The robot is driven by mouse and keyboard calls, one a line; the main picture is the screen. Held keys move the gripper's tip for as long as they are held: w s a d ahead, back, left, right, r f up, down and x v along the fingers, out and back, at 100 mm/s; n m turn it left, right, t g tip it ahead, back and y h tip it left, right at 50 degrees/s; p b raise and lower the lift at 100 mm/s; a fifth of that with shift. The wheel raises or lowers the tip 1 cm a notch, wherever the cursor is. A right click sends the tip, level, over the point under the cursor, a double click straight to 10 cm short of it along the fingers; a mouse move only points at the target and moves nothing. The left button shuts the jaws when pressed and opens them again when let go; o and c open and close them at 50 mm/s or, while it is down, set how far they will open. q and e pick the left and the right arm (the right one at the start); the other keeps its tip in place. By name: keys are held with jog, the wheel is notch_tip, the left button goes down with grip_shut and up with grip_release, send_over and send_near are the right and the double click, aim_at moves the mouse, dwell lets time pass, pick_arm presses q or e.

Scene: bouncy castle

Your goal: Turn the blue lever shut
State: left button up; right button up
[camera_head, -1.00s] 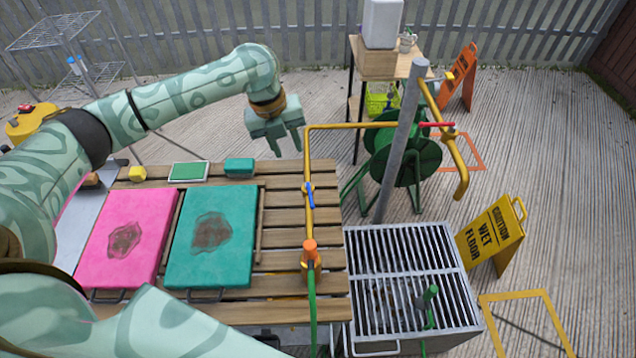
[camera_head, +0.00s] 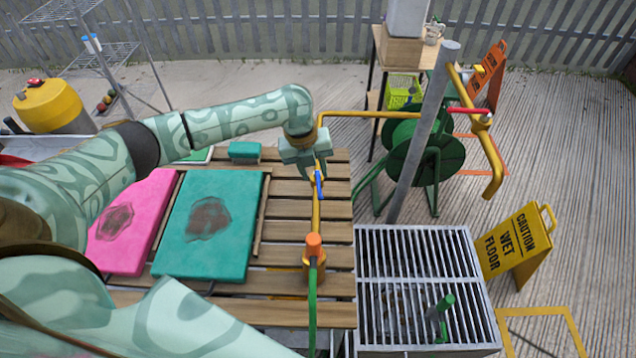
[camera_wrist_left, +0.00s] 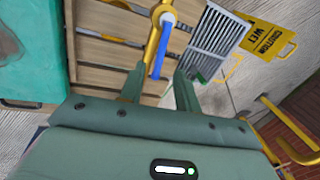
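The blue lever (camera_head: 319,186) sits on the yellow pipe (camera_head: 316,212) above the slatted wooden table and lies roughly in line with that pipe. My left gripper (camera_head: 312,174) is at the lever's far end, its fingers partly overlapping the pipe. In the left wrist view the blue lever (camera_wrist_left: 161,52) points into the gap between the two open fingers (camera_wrist_left: 160,84). Space shows on both sides of the lever, so the fingers do not appear closed on it. My right gripper is not in view.
An orange-topped fitting (camera_head: 314,246) with a green hose stands nearer on the pipe. A red lever (camera_head: 468,110) is on the right-hand pipe by a grey post (camera_head: 424,130). A metal grate (camera_head: 415,270) lies right of the table; teal (camera_head: 235,230) and pink (camera_head: 135,235) pads lie left.

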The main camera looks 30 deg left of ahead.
aim_at(319, 185)
pick_arm(q)
jog(key=f, duration=0.2)
jog(key=f+b, duration=0.1)
jog(key=f, duration=0.1)
jog(key=shift+w+d, duration=0.15)
jog(key=shift+d, duration=0.2)
grip_shut()
